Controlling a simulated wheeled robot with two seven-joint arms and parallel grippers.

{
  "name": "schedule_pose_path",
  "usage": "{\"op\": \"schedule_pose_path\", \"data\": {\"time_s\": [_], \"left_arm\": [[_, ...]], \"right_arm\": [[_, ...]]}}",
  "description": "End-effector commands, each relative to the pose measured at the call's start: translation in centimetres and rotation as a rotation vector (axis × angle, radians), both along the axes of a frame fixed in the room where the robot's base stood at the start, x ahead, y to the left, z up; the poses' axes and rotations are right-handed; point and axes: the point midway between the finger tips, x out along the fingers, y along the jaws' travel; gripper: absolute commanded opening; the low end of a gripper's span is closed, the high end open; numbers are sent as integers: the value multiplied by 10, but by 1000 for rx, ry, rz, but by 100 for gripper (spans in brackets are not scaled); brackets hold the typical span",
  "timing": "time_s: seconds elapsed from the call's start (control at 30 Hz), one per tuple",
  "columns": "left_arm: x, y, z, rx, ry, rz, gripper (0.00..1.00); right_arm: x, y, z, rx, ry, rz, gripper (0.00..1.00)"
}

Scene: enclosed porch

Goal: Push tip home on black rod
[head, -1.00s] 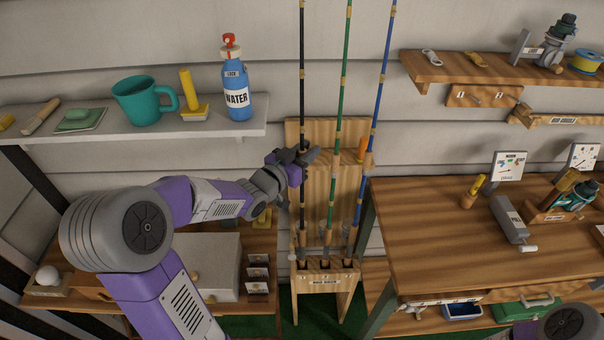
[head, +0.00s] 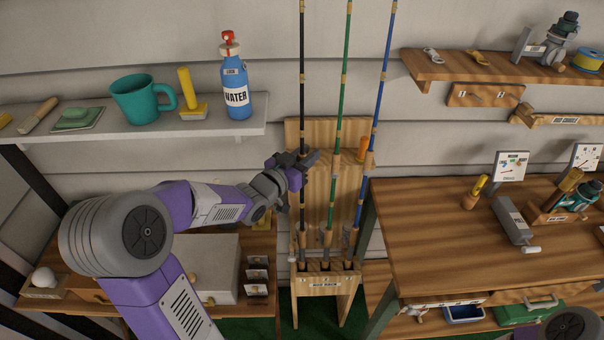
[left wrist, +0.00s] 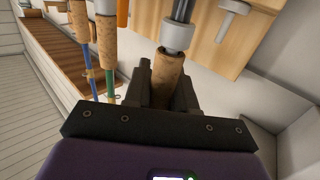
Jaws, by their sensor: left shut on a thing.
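The black rod (head: 302,70) stands upright at the left of the wooden rod rack (head: 325,283), beside a green rod (head: 347,70) and a blue rod (head: 384,70). My left gripper (head: 308,158) is at the black rod in front of the rack's upper board. In the left wrist view its fingers (left wrist: 166,90) are shut around a cork grip (left wrist: 168,72) with a grey metal collar (left wrist: 178,37) against it. The fingers hide part of the cork. Whether the tip is fully seated in its joint cannot be told. My right gripper is out of view.
The green and blue rods stand close on the right. An orange-handled thing (head: 362,150) is at the upper board. A wall shelf (head: 225,131) with a mug and a water bottle is left; a workbench (head: 440,240) is right.

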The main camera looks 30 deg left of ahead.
Motion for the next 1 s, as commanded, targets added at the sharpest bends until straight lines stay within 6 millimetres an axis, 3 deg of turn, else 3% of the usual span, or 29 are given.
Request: {"op": "schedule_pose_path", "data": {"time_s": [0.37, 0.4, 0.5, 0.57, 0.77, 1.0], "left_arm": [[0, 0, -6, 0, 0, 0, 0], [0, 0, -6, 0, 0, 0, 30], [0, 0, -6, 0, 1, 0, 45], [0, 0, -6, 0, 1, 0, 54], [0, 0, -6, 0, 0, 0, 55], [0, 0, -6, 0, 0, 0, 89]], "right_arm": [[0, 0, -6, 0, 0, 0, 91], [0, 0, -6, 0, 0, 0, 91], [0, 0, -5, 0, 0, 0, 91], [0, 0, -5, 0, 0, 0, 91], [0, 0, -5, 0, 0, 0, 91], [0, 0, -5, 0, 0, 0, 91]]}}
